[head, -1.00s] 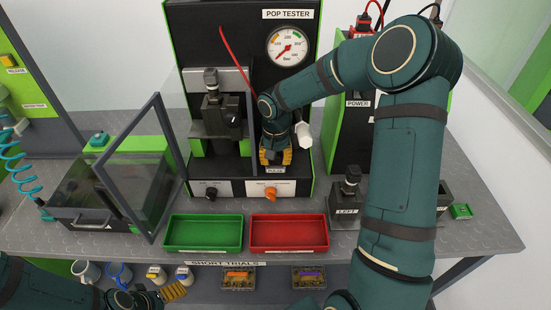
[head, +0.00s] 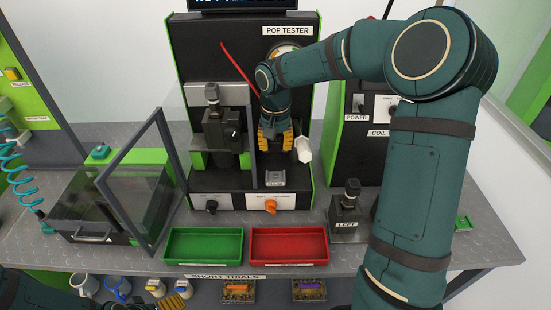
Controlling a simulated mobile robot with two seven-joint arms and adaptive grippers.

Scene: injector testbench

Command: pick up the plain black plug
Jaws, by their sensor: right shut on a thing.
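My right gripper (head: 275,143) is in front of the pop tester's (head: 222,186) black panel, pointing down. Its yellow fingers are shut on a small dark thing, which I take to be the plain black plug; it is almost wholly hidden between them.
A white piece (head: 303,149) is close to the right of my right gripper. The clear guard door (head: 137,180) stands open at the left. A green tray (head: 203,246) and a red tray (head: 288,246) lie at the bench front. A black injector stand (head: 346,218) is right of them.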

